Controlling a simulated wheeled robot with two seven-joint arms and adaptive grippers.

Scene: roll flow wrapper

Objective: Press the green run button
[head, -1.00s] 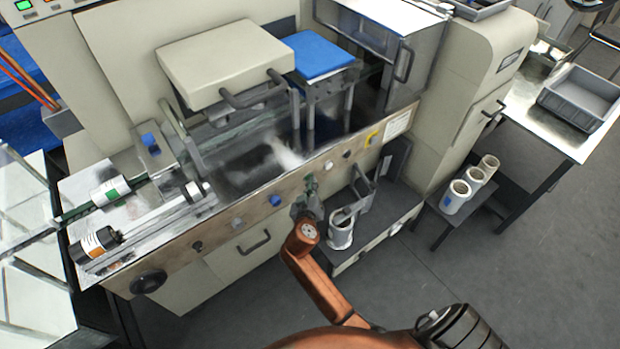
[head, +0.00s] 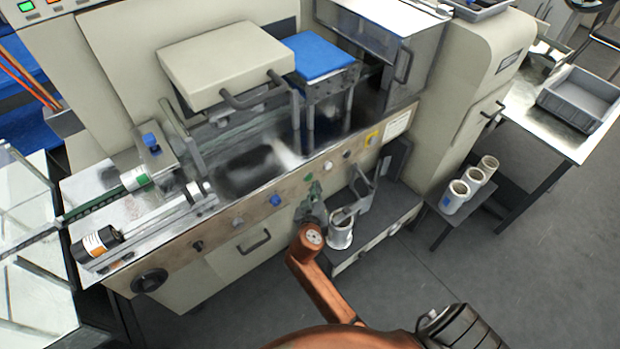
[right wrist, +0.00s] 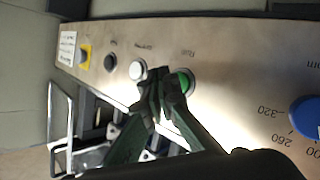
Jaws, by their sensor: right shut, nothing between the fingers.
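The green run button (right wrist: 186,82) sits on the metal control strip, below the label "RUN" in the right wrist view. In the head view a small green spot (head: 309,177) shows there, just above my right gripper (head: 313,191). My right gripper (right wrist: 160,82) is shut and empty. Its dark fingertips are beside the button and overlap its left edge in the wrist view. I cannot tell whether they touch it. My left gripper is not in view.
A blue knob (right wrist: 305,115) with a number scale is right of the green button in the wrist view. A white button (right wrist: 137,70) and a black button (right wrist: 111,62) are left of it.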

